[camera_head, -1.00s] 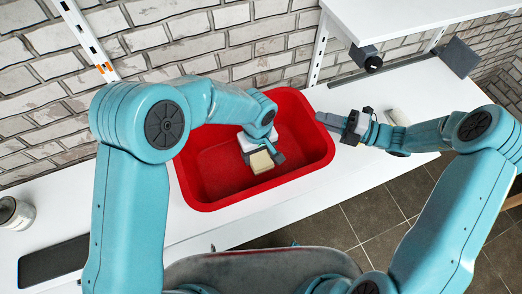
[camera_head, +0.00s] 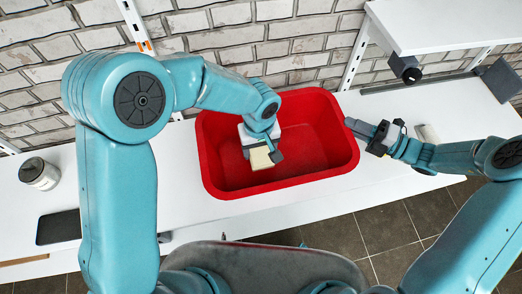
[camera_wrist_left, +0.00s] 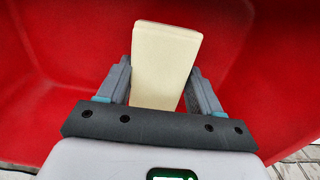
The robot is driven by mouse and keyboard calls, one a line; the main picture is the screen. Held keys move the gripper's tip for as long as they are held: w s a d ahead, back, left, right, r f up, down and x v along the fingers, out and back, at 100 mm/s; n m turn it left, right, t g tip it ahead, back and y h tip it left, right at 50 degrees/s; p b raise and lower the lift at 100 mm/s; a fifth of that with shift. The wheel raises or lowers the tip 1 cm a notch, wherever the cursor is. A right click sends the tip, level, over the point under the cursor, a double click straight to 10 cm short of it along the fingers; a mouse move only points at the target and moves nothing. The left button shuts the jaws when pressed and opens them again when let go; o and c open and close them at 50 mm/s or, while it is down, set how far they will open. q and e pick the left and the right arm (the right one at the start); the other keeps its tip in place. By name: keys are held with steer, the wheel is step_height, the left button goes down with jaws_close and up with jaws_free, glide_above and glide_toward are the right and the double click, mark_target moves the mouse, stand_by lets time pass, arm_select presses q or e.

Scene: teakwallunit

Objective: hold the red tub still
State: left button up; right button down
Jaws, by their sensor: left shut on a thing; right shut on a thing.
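The red tub (camera_head: 310,172) stands upright on the white worktop, and its red walls (camera_wrist_left: 60,50) fill much of the left wrist view. My left gripper (camera_head: 263,152) reaches down over the tub's left half. It is shut on a cream block (camera_head: 261,159), which stands out between the two fingers in the left wrist view (camera_wrist_left: 165,55). My right gripper (camera_head: 358,127) is at the tub's right rim and is shut on that rim; its fingertips are small in the head view. The tub's floor is partly hidden by my left arm.
The white worktop (camera_head: 185,205) is clear in front of the tub. A jar (camera_head: 40,174) and a dark flat slab (camera_head: 59,227) lie at the left. A small pale object (camera_head: 427,133) is right of my right gripper. A brick wall and a raised shelf (camera_head: 450,22) stand behind.

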arm_select(q)
steer(key=shift+r, duration=2.3)
arm_select(e)
steer(key=shift+f, duration=0.2)
steer(key=c, duration=1.4)
jaws_free()
arm_select(q)
steer(key=shift+w+f, duration=0.1)
steer(key=shift+w, duration=0.05)
arm_select(e)
steer(key=shift+w, duration=0.15)
steer(key=shift+r, duration=0.9)
